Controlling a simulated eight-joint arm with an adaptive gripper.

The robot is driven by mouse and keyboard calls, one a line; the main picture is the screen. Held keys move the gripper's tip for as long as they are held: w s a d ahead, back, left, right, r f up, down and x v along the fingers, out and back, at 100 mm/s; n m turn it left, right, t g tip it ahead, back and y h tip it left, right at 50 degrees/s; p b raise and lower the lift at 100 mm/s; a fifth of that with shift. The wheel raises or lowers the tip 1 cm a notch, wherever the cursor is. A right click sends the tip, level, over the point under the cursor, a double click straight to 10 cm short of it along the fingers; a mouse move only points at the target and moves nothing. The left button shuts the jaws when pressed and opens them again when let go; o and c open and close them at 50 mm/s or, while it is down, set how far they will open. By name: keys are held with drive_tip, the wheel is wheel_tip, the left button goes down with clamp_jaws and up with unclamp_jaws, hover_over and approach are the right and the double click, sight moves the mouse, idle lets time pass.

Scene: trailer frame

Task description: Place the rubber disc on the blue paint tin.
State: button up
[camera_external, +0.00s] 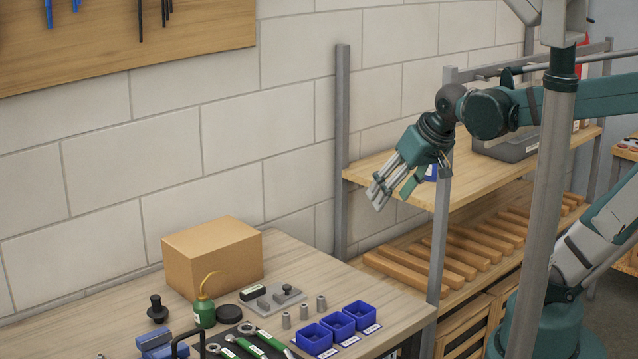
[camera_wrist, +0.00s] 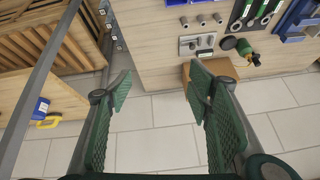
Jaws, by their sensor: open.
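The rubber disc (camera_external: 229,312) appears as a flat black round piece lying on the workbench beside a green oil can; in the wrist view (camera_wrist: 228,43) it is also beside the can. What looks like the blue paint tin (camera_external: 431,173) stands on the upper wooden shelf, partly hidden behind my gripper in the external view. In the wrist view a blue tin with a white label (camera_wrist: 41,107) is at the left. My gripper (camera_external: 377,199) is open and empty, in the air in front of the shelf, apart from both. Its fingers (camera_wrist: 158,82) also show spread in the wrist view.
A cardboard box (camera_external: 212,258), the oil can (camera_external: 204,312), blue bins (camera_external: 338,325), wrenches (camera_external: 246,344) and small metal parts crowd the bench. Grey posts (camera_external: 441,190) rise between bench and shelf. A grey crate (camera_external: 505,146) stands on the upper shelf. A yellow item (camera_wrist: 48,124) lies by the tin.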

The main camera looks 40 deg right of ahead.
drive_tip(key=w+a+m+g, duration=0.2)
drive_tip(key=w+a+m, duration=0.3)
drive_tip(key=w, duration=0.4)
drive_tip(key=m+g, duration=0.4)
drive_tip(key=m, duration=0.6)
hover_over(228, 310)
drive_tip(key=f, duration=2.3)
drive_tip(key=shift+d+f, duration=0.15)
drive_tip(key=shift+d, duration=0.1)
drive_tip(key=shift+a+f, duration=0.25)
drive_tip(key=shift+f, duration=0.1)
drive_tip(key=shift+f, duration=0.15)
drive_tip(key=shift+f, duration=1.2)
